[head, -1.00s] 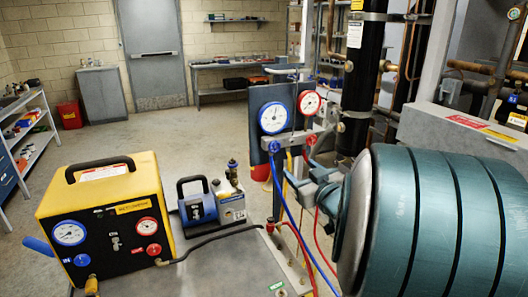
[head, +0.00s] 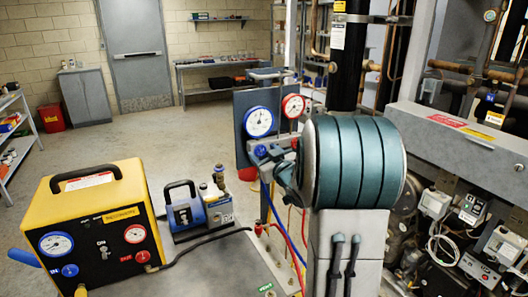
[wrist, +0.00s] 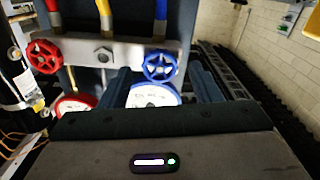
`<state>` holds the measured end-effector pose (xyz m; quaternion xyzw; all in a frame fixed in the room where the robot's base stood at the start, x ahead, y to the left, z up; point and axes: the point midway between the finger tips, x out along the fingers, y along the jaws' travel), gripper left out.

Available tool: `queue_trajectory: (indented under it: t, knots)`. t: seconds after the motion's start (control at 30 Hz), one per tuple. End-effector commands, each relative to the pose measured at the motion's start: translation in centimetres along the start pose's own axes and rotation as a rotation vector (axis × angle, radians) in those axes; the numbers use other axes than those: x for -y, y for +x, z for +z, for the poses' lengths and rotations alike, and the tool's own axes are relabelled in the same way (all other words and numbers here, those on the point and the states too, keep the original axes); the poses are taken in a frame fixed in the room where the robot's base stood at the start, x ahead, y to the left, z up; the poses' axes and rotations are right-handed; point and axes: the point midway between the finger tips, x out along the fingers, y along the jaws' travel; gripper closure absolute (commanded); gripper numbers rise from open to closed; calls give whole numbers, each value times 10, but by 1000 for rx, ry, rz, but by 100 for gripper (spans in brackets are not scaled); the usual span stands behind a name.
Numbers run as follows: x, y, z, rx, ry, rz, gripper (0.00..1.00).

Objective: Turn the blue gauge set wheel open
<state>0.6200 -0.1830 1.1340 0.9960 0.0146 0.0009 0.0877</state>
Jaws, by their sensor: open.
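The blue gauge set wheel (head: 261,151) sits below the blue-rimmed gauge (head: 258,122) on the manifold in the head view. In the wrist view the blue wheel (wrist: 162,65) is right of centre on the grey manifold bar (wrist: 125,52), with the white gauge face (wrist: 153,96) below it. My gripper (head: 271,163) is open and close to the blue wheel. In the wrist view the fingers of my gripper (wrist: 163,82) stand apart on either side of the wheel. I cannot tell whether they touch it.
The red wheel (wrist: 43,57) is on the same bar, to the left in the wrist view. Blue and red hoses (head: 289,237) hang below the manifold. A yellow machine (head: 100,225) and a small pump (head: 187,212) stand at left. Black piping (head: 346,62) rises behind my arm.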

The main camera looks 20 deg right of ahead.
Motion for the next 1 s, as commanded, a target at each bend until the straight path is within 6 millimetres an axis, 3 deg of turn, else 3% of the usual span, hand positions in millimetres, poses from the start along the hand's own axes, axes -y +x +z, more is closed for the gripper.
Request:
queue_trajectory:
  t: [0.37, 0.53, 1.0]
  knots:
    - [0, 5, 0, -1, -1, -1, 43]
    - [0, 5, 0, -1, -1, 0, 88]
    - [2, 5, 4, -2, -91, 1, 87]
